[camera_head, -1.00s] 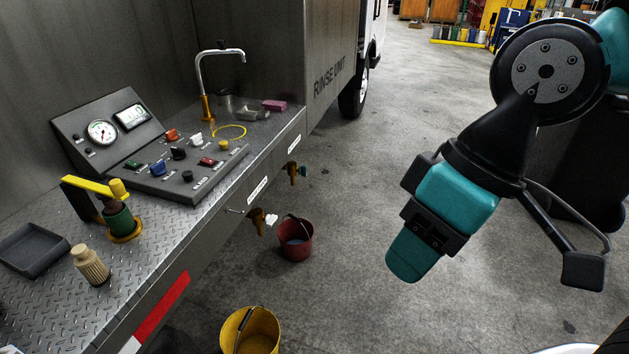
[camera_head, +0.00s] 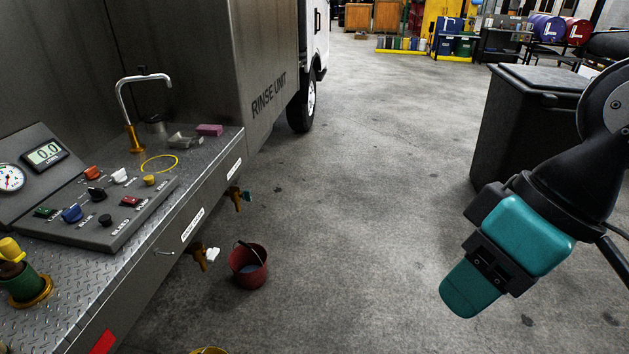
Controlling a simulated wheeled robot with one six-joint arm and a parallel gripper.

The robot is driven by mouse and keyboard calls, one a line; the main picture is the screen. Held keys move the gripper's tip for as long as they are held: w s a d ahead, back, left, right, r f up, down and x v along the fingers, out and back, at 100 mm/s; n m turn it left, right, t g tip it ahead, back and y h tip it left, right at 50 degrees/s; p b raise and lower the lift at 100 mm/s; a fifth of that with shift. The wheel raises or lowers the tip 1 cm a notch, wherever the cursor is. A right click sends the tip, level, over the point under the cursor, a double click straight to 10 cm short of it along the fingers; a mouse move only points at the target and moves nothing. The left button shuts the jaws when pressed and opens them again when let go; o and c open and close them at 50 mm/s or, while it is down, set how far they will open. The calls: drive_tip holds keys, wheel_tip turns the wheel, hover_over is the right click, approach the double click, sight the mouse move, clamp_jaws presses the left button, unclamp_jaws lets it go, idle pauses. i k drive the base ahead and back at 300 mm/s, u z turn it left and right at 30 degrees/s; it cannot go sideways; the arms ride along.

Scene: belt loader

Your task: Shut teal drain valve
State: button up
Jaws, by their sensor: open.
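The teal drain valve (camera_head: 247,195) is a small teal handle on a brass tap (camera_head: 236,199), under the truck deck's side edge, near a white label. The handle is small and its exact position is hard to tell. A second brass tap with a white handle (camera_head: 212,254) hangs nearer to me. My gripper (camera_head: 470,290) is at the right, in the air over the floor, well apart from both taps. It is open, with nothing seen in it; its fingertips are seen mostly from one side.
A red bucket (camera_head: 248,268) stands on the floor beside the nearer tap. The deck (camera_head: 150,260) carries a control panel (camera_head: 60,200) and a faucet (camera_head: 130,105). A dark bin (camera_head: 520,130) stands behind my arm. The floor between is clear.

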sight(246, 195)
drive_tip(key=z, duration=0.65)
drive_tip(key=i, duration=1.5)
drive_tip(key=u, duration=0.85)
drive_tip(key=i, duration=0.8)
drive_tip(key=u, duration=0.75)
